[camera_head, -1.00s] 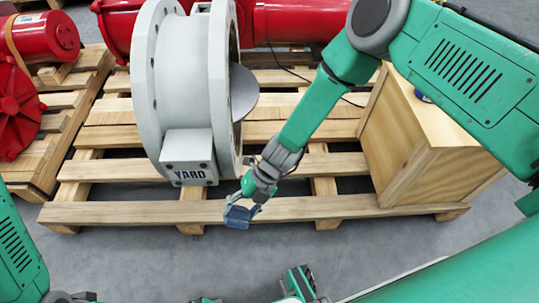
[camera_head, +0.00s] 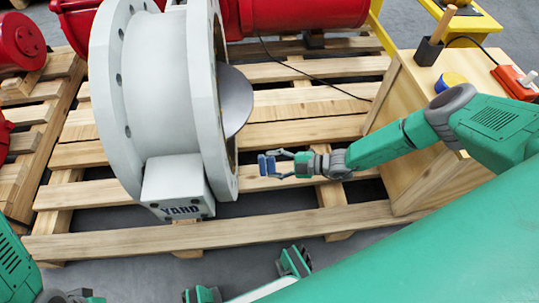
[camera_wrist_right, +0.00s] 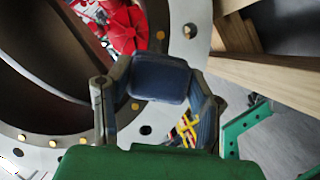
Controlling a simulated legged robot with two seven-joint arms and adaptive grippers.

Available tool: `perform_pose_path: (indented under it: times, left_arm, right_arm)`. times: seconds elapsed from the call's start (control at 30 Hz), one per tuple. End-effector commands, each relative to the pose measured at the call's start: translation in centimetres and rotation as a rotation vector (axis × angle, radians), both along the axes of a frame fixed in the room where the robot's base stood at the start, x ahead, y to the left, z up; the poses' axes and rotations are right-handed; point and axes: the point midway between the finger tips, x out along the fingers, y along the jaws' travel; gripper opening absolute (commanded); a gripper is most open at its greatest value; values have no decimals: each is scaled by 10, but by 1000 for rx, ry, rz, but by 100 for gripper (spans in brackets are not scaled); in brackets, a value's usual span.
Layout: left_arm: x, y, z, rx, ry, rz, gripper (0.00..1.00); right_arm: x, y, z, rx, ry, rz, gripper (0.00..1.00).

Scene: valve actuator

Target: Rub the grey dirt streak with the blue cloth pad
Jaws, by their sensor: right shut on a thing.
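My right gripper (camera_head: 274,165) is shut on the blue cloth pad (camera_head: 267,166), to the right of the pale grey flanged valve body (camera_head: 165,90) marked YARD. In the right wrist view the pad (camera_wrist_right: 160,78) sits between the two fingers, with the valve's bolted ring behind it. Whether the pad touches the valve cannot be told. A grey disc (camera_head: 235,100) stands out of the valve's opening. I cannot make out the grey dirt streak in either view. My left gripper does not show clearly.
The valve stands on a slatted wooden pallet (camera_head: 120,240). A wooden crate (camera_head: 400,110) at the right bears a blue-and-yellow round item (camera_head: 450,82), a wooden-handled tool (camera_head: 438,40) and an orange device (camera_head: 515,82). Red machinery (camera_head: 300,15) lies behind. A black cable crosses the pallet.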

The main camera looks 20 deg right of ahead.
Motion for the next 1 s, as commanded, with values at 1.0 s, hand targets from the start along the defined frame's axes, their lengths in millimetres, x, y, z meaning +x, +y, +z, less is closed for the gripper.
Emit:
perform_pose_path:
  times: [1.0]
  left_arm:
    - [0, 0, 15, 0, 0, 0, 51]
  right_arm:
    - [16, 57, 0, 0, 2, 2, 11]
